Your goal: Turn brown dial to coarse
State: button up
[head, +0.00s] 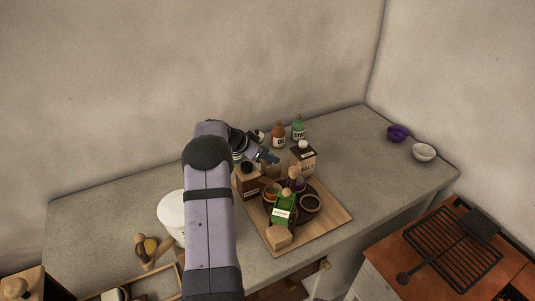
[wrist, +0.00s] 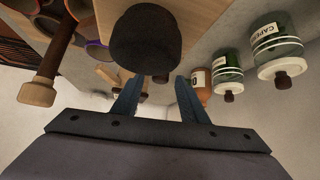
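A brown wooden box (head: 247,184) with a dark round knob (head: 247,166) on top and a pale label stands on the counter, left of my gripper. I cannot tell whether this knob is the brown dial; no coarse marking is readable. In the wrist view, a large dark round knob (wrist: 146,40) is near, beyond my fingertips, in front of a wooden surface. My gripper (wrist: 158,80) is open, with a gap between its two blue fingers and nothing visibly held. In the head view, my gripper (head: 272,158) is above the crowded part of the counter, beside several jars and boxes.
A salt box (head: 303,160) and two bottles stand behind. A white pot (head: 172,211) is left of my arm. The right counter is mostly clear.

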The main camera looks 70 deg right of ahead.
grip_shut()
